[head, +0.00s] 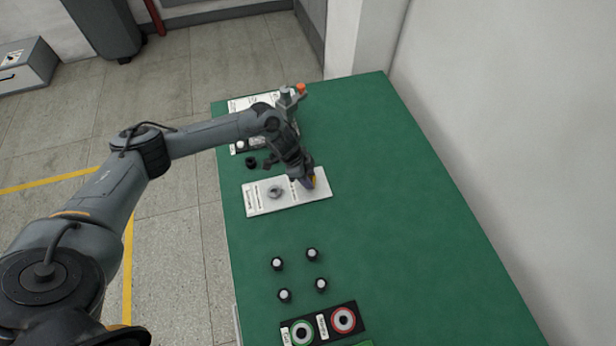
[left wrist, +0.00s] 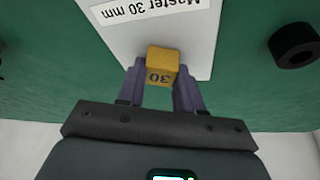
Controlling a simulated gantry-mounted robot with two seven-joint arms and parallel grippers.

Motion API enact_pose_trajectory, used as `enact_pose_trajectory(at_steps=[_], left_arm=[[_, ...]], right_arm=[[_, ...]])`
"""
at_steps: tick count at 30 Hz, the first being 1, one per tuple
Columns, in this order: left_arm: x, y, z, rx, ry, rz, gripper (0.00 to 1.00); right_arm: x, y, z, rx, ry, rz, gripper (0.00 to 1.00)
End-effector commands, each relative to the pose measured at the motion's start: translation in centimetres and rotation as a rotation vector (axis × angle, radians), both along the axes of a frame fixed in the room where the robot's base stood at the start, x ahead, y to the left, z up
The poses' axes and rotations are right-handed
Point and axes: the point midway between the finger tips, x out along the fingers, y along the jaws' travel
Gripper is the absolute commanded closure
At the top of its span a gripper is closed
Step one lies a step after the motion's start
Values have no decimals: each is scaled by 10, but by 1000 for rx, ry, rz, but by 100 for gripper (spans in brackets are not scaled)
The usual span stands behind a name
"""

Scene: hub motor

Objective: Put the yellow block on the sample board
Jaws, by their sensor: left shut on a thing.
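The yellow block (left wrist: 162,66), marked 30, is between the two purple fingertips of my left gripper (left wrist: 160,84) in the left wrist view. The gripper is shut on it. In the head view my left gripper (head: 306,181) is low over the right part of a white board (head: 284,205), and only a bit of the yellow block (head: 313,180) shows beside the fingers. In the left wrist view the white board (left wrist: 190,45) has a label reading "Master 30 mm" behind the block. I cannot tell whether the block touches the board. My right gripper is out of view.
A grey ring-like part (head: 275,191) sits on the white board's left. Several black cylinders with light tops (head: 312,254) stand nearer on the green table (head: 420,220). A black panel with green and red rings (head: 322,325) is at the front. The table's right side is clear.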

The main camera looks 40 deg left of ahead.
Motion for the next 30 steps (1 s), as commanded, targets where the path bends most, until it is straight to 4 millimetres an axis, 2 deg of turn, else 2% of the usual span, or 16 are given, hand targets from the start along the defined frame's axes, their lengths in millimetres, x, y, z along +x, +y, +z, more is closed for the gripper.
enact_pose_trajectory(at_steps=[5,6,11,23,30], left_arm=[[0,0,-2,0,-1,0,100],[0,0,-3,0,0,0,63],[0,0,-3,0,0,0,39],[0,1,3,0,0,1,39],[-7,12,34,2,-2,1,39]], right_arm=[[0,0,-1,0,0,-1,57],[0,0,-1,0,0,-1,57],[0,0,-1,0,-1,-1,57],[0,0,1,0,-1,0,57],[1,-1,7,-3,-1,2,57]])
